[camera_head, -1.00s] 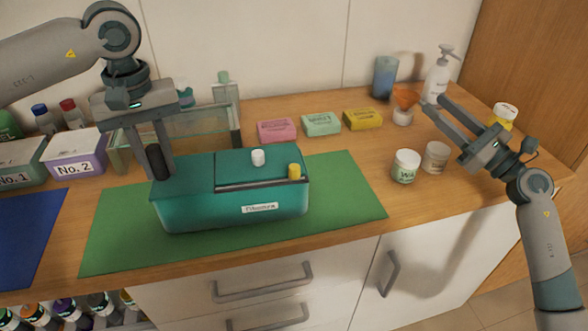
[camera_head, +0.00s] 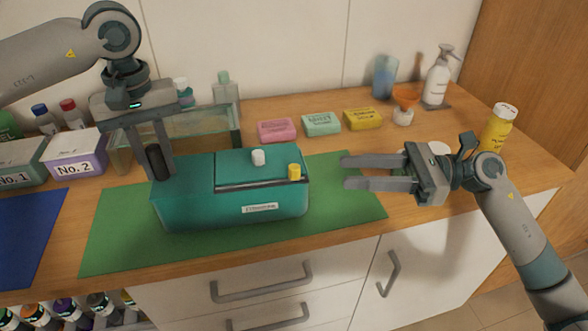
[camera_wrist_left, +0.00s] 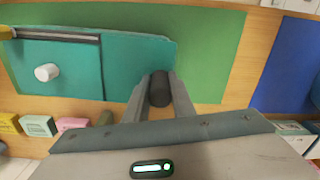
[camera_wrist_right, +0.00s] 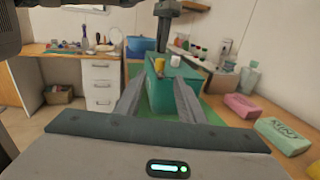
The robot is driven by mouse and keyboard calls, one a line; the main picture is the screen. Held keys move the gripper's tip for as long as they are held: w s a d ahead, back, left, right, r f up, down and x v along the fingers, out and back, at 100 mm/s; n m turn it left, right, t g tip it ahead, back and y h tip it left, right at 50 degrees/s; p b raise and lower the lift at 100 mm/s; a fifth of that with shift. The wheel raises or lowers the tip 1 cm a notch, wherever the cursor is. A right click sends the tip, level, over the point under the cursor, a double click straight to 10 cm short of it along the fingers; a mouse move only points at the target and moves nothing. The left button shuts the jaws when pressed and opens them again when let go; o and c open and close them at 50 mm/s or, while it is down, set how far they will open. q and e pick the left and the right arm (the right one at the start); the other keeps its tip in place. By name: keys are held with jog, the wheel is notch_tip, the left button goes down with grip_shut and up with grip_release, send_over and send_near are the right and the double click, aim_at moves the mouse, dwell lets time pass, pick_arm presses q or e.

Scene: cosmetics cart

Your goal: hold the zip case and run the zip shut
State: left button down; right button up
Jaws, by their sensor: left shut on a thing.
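The teal zip case (camera_head: 190,205) stands on the green mat (camera_head: 345,195), with a white label on its front. A dark zip track (camera_head: 245,186) runs along the top front edge, with a yellow pull (camera_head: 294,171) at its right end. A white knob (camera_head: 258,157) sits on the lid. My left gripper (camera_head: 158,170) is shut on a dark tab (camera_wrist_left: 160,88) at the case's left end. My right gripper (camera_head: 345,172) is open and empty, right of the case, its fingers pointing at it. The right wrist view shows the yellow pull (camera_wrist_right: 159,66) ahead between the fingers.
Pink (camera_head: 277,130), mint (camera_head: 321,124) and yellow (camera_head: 362,118) soap boxes lie behind the mat. A glass tank (camera_head: 205,130) stands behind the case. White jars are partly hidden behind my right gripper. A yellow bottle (camera_head: 497,128) stands at the right.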

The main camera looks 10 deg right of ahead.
aim_at(294, 170)
jog(key=x, duration=1.2)
grip_shut()
